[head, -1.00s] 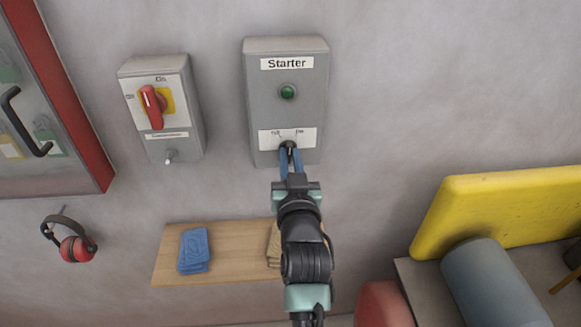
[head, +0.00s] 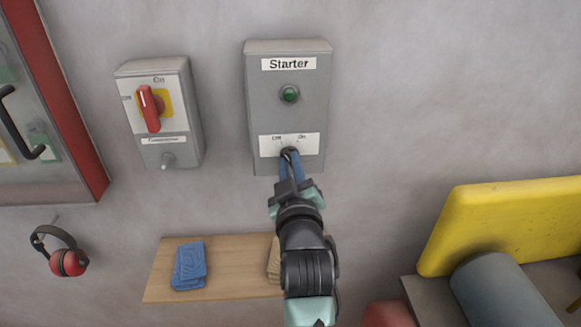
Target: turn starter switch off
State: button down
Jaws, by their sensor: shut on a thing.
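The grey starter box (head: 257,110) hangs on the wall at the upper middle, labelled "Starter", with a green lamp or button (head: 289,94) in its centre. Near its bottom is a white plate (head: 308,145) marked "Off" on the left and "On" on the right. My gripper (head: 289,162) reaches up from below and is shut on the black starter switch knob (head: 289,152) under these marks. The blue fingers and the wrist are tilted. The fingers cover much of the knob, so I cannot tell its exact setting.
A grey box with a red rotary handle (head: 150,108) hangs to the left. A wooden shelf (head: 222,277) below holds blue cloths (head: 189,266). Red ear defenders (head: 66,261) hang at lower left. A yellow panel (head: 505,222) and a grey cylinder (head: 500,292) stand at lower right.

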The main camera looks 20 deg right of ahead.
jog(key=shift+f, duration=0.1)
dwell(0.3)
jog(key=c, duration=0.9)
grip_release()
jog(key=shift+o, duration=0.2)
jog(key=b+v, duration=0.3)
jog(key=v, duration=1)
